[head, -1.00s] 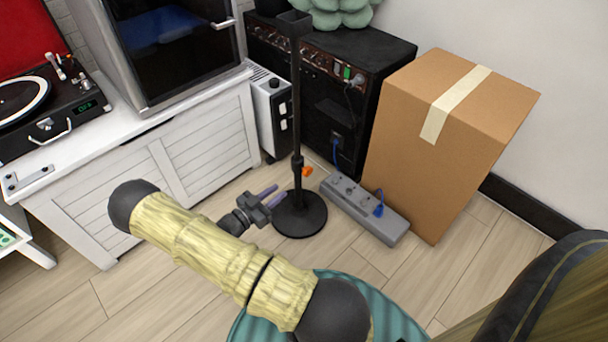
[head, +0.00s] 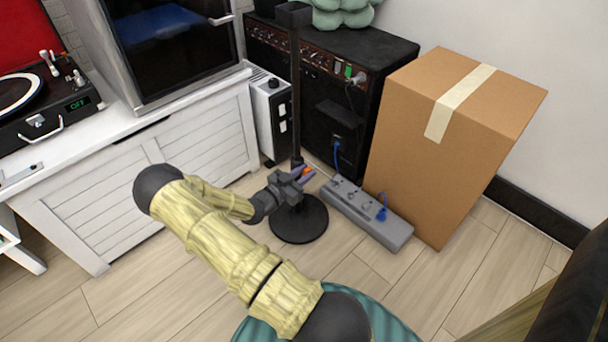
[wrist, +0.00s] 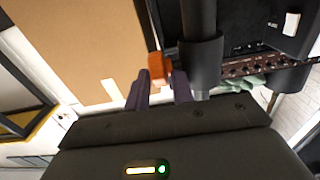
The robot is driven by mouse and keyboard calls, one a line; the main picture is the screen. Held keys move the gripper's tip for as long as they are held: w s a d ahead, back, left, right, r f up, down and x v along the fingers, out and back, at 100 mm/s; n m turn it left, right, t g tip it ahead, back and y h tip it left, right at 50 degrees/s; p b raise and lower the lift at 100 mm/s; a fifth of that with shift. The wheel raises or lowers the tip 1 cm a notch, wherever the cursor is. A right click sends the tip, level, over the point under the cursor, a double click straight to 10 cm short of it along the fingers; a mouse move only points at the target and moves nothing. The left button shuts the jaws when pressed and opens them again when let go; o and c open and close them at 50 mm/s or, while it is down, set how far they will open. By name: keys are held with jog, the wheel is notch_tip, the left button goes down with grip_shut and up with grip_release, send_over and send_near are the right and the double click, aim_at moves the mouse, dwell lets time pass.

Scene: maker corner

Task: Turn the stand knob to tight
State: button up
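The dark stand (head: 298,225) stands upright on the floor, with a round base and a vertical pole. Its orange knob (head: 307,172) sticks out of the pole's collar, low down. My gripper (head: 305,175) has reached the knob, its purple fingers on either side of it. In the wrist view the orange knob (wrist: 157,68) shows between the fingertips of my gripper (wrist: 160,80), beside the dark pole collar (wrist: 200,65). The fingers stand apart, and I see no clear grip on the knob. The knob's markings are not visible.
A grey power strip (head: 365,213) with a blue plug lies right of the stand base. A black amplifier (head: 350,90) stands behind, a cardboard box (head: 440,150) to the right. A white cabinet (head: 150,185) is at left.

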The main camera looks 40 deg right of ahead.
jog(key=shift+c, duration=0.2)
grip_shut()
jog(key=shift+r+y+p, duration=0.2)
jog(key=shift+y+p, duration=0.1)
jog(key=shift+p, duration=0.45)
jog(key=shift+r+p, duration=0.1)
jog(key=shift+p, duration=0.4)
jog(key=y+p, duration=0.1)
jog(key=p, duration=0.1)
jog(key=y+p, duration=0.1)
jog(key=p, duration=0.1)
jog(key=shift+d+r+y, duration=0.15)
jog(key=shift+r+y, duration=0.1)
jog(key=shift+y, duration=0.05)
jog(key=y+p, duration=0.1)
jog(key=p, duration=0.2)
jog(key=shift+d+y, duration=0.1)
jog(key=shift+y, duration=0.3)
jog(key=shift+f+y+p, duration=0.2)
jog(key=shift+y+p, duration=0.4)
jog(key=shift+p, duration=0.45)
